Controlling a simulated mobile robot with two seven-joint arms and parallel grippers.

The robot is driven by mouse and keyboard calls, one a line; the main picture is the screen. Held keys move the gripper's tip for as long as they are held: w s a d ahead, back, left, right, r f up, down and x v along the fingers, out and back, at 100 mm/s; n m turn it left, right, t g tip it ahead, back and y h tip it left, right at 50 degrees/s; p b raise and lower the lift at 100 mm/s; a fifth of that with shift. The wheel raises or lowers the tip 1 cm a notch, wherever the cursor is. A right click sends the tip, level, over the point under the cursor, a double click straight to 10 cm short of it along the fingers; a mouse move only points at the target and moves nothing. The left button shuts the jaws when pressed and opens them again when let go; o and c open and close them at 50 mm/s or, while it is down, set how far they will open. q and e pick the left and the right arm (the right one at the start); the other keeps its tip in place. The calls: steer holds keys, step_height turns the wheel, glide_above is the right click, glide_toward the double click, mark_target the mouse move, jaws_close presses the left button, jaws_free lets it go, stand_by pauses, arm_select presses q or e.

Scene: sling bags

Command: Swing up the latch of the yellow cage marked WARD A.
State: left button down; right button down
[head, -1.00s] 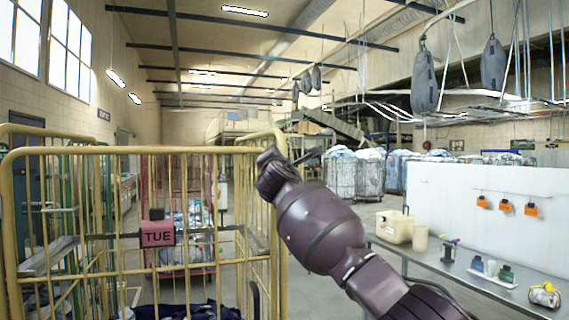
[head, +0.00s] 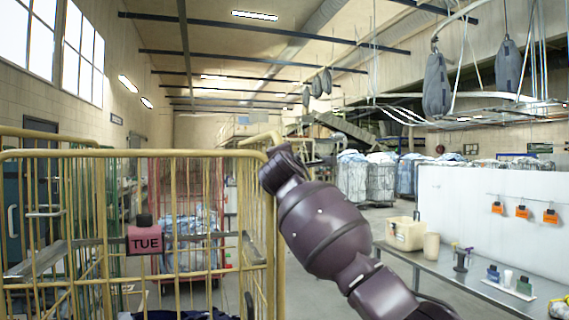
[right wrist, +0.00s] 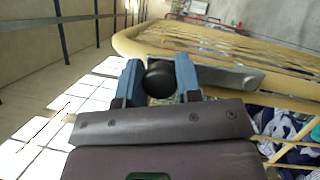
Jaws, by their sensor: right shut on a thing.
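The yellow tube-framed cage (head: 130,153) fills the left of the head view. A pink TUE tag with a dark knob above it (head: 145,239) hangs on its front; no WARD A marking is legible. In the right wrist view, the blue fingers of my right gripper (right wrist: 158,72) are shut on a round black knob (right wrist: 158,80). A grey metal piece (right wrist: 228,77) lies beside the knob, along the yellow rail (right wrist: 160,38). In the head view my right arm reaches the cage's right corner and hides most of the gripper and the latch. My left gripper is not in view.
A steel table (head: 460,276) with a cream bin (head: 405,234) and small bottles stands at the right, before a white panel (head: 480,225). Dark laundry (head: 185,315) lies in the cage. Grey sling bags (head: 437,83) hang overhead. Several laundry cages stand at the back.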

steer(key=shift+d+m, duration=0.2)
steer(key=shift+m, duration=0.1)
steer(key=c, duration=0.8)
jaws_free()
steer(key=shift+d, duration=0.1)
steer(key=shift+s, duration=0.1)
steer(key=shift+s+a+f+b, duration=0.15)
steer(key=shift+s+b, duration=0.25)
steer(key=shift+s, duration=1.35)
steer(key=shift+s+f+b, duration=0.25)
steer(key=shift+s+b, duration=0.1)
steer(key=shift+s, duration=1.35)
steer(key=shift+s+a+f+b, duration=0.15)
steer(key=shift+s+b, duration=0.25)
steer(key=shift+s, duration=1.35)
